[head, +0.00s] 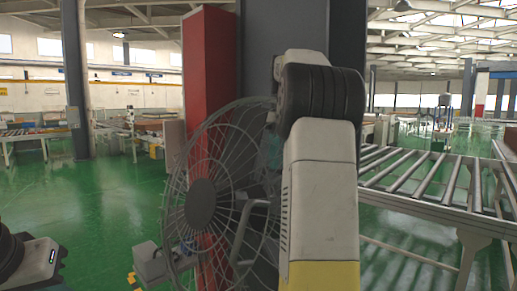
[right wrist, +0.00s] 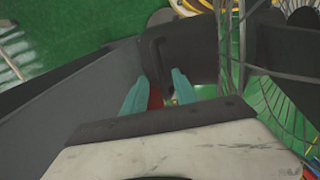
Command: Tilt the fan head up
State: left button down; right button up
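The fan head, a round dark wire cage with a grey hub (head: 201,203), stands left of centre in the head view, facing left. Part of its cage also shows at the right of the right wrist view (right wrist: 283,108). My right gripper (head: 272,150) is behind the cage wires, partly hidden by them and my right arm. In the right wrist view its two teal fingers (right wrist: 158,77) are apart. A dark bar-like handle (right wrist: 155,58) is just beyond the fingertips; I cannot tell whether they touch it. My left gripper cannot be made out; only a left arm part shows.
A red panel (head: 208,60) and a dark grey column (head: 283,27) stand close behind the fan. A roller conveyor (head: 420,190) runs along the right. Green floor (head: 110,205) is open at the left.

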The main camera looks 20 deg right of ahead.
notch_tip(320, 180, up, 6)
jog(key=shift+d+r, duration=0.15)
jog(key=shift+d, duration=0.05)
dwell(0.7)
jog(key=f, duration=0.7)
jog(key=shift+a+f, duration=0.2)
jog(key=shift+a, duration=0.1)
jog(key=shift+s+a+r, duration=0.1)
jog(key=shift+a, duration=0.15)
jog(key=shift+d, duration=0.1)
